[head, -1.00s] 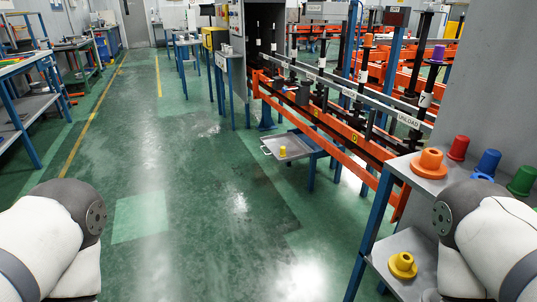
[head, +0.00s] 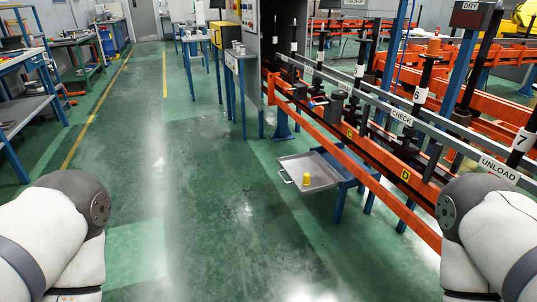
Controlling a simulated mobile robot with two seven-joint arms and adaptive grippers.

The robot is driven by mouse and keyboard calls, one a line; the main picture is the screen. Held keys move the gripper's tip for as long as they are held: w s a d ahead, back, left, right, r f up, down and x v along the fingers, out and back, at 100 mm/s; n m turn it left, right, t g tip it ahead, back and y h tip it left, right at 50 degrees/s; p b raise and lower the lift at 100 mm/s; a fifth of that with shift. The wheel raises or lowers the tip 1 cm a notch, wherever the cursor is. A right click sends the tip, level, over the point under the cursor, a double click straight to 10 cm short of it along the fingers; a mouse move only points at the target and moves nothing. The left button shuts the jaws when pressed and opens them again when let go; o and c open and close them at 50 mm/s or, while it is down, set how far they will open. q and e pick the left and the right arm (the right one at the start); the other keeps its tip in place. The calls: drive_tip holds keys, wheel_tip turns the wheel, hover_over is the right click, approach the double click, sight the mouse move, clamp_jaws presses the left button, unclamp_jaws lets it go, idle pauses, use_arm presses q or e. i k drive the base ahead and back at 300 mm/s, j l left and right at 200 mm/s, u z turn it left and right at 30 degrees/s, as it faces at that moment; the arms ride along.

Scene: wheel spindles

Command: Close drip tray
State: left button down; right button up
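The drip tray (head: 318,172) is a grey shallow tray with a light handle on its left side. It sticks out to the left from under the orange rail line, low above the floor. A small yellow cup-like piece (head: 306,180) stands on it near its front edge. My two arms show only as white and grey links at the lower left and lower right corners, well apart from the tray. Neither gripper shows in the view.
The orange rail (head: 352,150) with CHECK and UNLOAD signs runs along the right, on blue legs. The green floor (head: 200,190) left of the tray is clear. A workbench (head: 22,105) stands at the far left, and a small blue table (head: 238,62) stands farther back.

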sight(323, 176)
drive_tip(key=i, duration=1.85)
drive_tip(key=i+l, duration=0.2)
drive_tip(key=l, duration=0.15)
drive_tip(key=i+l, duration=0.25)
drive_tip(key=i+l+u, duration=0.1)
drive_tip(key=l, duration=0.35)
drive_tip(key=i+j, duration=0.05)
drive_tip(key=i, duration=0.05)
